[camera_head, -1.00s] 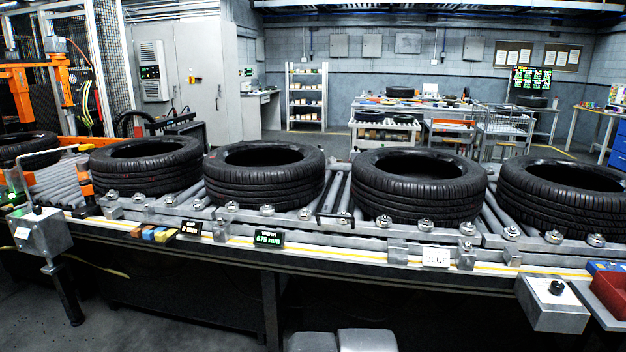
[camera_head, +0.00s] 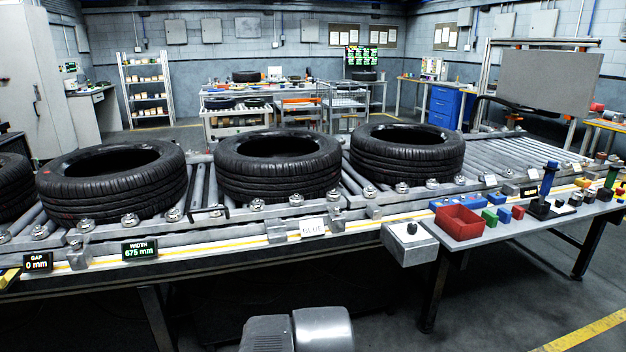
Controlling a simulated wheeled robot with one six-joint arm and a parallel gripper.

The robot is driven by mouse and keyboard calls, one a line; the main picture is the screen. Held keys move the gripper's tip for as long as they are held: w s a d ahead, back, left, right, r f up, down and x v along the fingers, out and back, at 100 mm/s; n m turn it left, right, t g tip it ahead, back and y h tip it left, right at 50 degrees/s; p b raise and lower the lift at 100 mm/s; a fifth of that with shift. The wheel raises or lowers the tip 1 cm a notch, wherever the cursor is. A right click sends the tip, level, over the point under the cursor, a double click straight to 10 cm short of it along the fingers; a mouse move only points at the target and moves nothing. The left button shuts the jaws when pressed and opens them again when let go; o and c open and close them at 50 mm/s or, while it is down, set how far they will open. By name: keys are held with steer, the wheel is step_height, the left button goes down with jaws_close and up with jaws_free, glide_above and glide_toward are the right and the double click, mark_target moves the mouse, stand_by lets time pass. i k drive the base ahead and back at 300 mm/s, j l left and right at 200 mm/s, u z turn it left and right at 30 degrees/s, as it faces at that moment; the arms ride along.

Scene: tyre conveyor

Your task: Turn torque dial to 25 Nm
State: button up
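No dial with a readable Nm scale can be made out. A grey box (camera_head: 408,246) with a small black knob (camera_head: 411,228) on top is fixed at the conveyor's front edge, right of centre; I cannot tell whether this knob is the torque dial. On the side table (camera_head: 480,240) to its right, a blue-handled tool (camera_head: 548,178) stands upright on a dark base among small parts too small to identify. My gripper is not in view; only grey parts of my own body show at the bottom edge.
Several tyres (camera_head: 278,185) lie flat on the roller conveyor (camera_head: 495,155). A red bin (camera_head: 458,222) and small coloured blocks (camera_head: 490,216) are on the side table. The floor at lower right is clear.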

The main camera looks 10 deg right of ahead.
mark_target(558, 202)
steer(key=z, duration=1.8)
